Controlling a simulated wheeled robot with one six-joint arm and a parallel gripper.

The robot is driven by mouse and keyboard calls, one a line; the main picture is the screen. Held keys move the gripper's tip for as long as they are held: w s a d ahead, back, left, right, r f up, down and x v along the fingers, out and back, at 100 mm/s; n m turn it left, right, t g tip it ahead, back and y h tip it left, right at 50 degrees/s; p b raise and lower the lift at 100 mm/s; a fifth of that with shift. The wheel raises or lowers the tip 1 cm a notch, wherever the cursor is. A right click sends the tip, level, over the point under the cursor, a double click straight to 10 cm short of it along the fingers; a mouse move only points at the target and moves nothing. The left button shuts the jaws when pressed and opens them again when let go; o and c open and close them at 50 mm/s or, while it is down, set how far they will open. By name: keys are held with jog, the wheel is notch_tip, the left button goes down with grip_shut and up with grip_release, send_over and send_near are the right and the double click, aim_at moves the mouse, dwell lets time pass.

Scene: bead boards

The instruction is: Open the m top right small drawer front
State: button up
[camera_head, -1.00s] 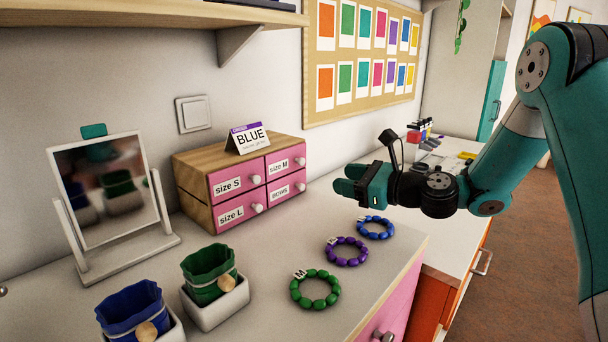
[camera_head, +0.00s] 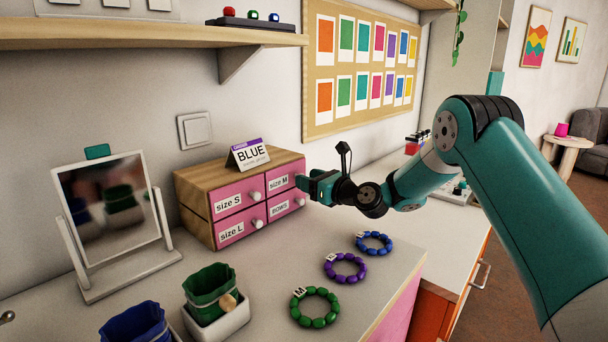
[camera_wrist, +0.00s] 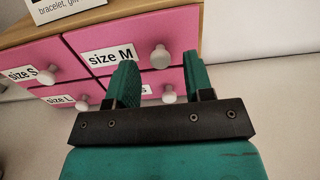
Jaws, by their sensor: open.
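The size M drawer front (camera_head: 280,181) is the pink top right front of a small wooden drawer cabinet (camera_head: 190,183). It looks shut, flush with its neighbours. In the wrist view the size M front (camera_wrist: 125,45) has a round pale knob (camera_wrist: 160,56). My gripper (camera_head: 306,186) is in front of the cabinet's right side, close to that front. In the wrist view my gripper (camera_wrist: 158,82) is open and empty, its two green fingers on either side below the knob. In the head view the gripper hides the size M knob.
The other pink fronts are size S (camera_head: 235,200), size L (camera_head: 237,230) and a lower right one (camera_head: 280,207). A BLUE card (camera_head: 250,155) stands on the cabinet. Green (camera_head: 315,307), purple (camera_head: 345,268) and blue (camera_head: 374,243) bracelets lie in front on the table. A mirror (camera_head: 110,210) stands left.

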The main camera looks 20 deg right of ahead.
jog(key=shift+x, duration=1.1)
